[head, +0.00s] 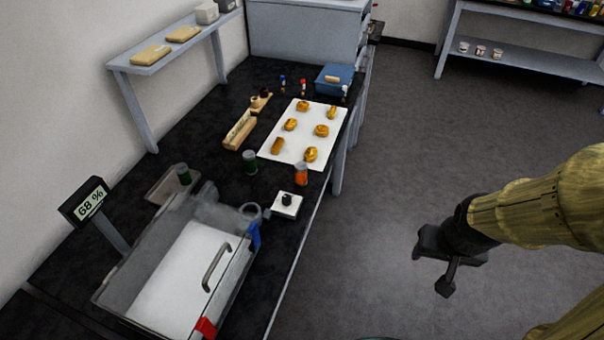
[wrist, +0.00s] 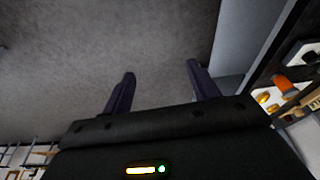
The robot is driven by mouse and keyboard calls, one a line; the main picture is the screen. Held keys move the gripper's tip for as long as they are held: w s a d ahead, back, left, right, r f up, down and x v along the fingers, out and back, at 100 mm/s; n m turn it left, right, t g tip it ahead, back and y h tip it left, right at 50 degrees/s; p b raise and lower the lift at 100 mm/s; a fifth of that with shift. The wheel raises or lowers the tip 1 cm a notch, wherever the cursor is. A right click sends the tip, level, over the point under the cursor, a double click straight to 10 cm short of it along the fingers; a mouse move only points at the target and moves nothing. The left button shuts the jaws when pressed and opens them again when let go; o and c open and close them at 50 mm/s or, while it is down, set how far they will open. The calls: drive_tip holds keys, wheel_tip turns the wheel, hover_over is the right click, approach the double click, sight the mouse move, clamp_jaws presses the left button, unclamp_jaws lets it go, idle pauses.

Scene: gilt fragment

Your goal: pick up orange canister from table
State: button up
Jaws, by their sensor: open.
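The orange canister (head: 301,174) stands on the black table (head: 225,185), close to its right edge and by the near corner of a white mat. An orange thing that looks like the same canister (wrist: 281,84) shows at the right of the wrist view. My gripper (head: 432,273) is out over the floor, right of the table and well apart from the canister. Its two dark fingers (wrist: 160,84) are spread in the wrist view with nothing between them.
The white mat (head: 295,155) holds several golden pieces. A dark green canister (head: 250,162), a small white block with a black knob (head: 287,204) and a clear-walled box (head: 238,290) are near the orange canister. The floor between table and gripper is clear.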

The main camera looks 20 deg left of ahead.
drive_tip(key=w+a+f+n+t+y+p, duration=0.1)
drive_tip(key=w+a+n+t+y, duration=0.2)
drive_tip(key=w+a, duration=0.4)
drive_tip(key=w+a+f+n+t+y+p, duration=0.1)
drive_tip(key=w+a+n+y, duration=0.4)
drive_tip(key=a, duration=1.3)
drive_tip(key=w+f+t+y, duration=0.1)
drive_tip(key=w+t, duration=0.1)
drive_tip(key=shift+f+t, duration=0.3)
drive_tip(key=shift+t, duration=0.1)
drive_tip(key=shift+w+a, duration=0.15)
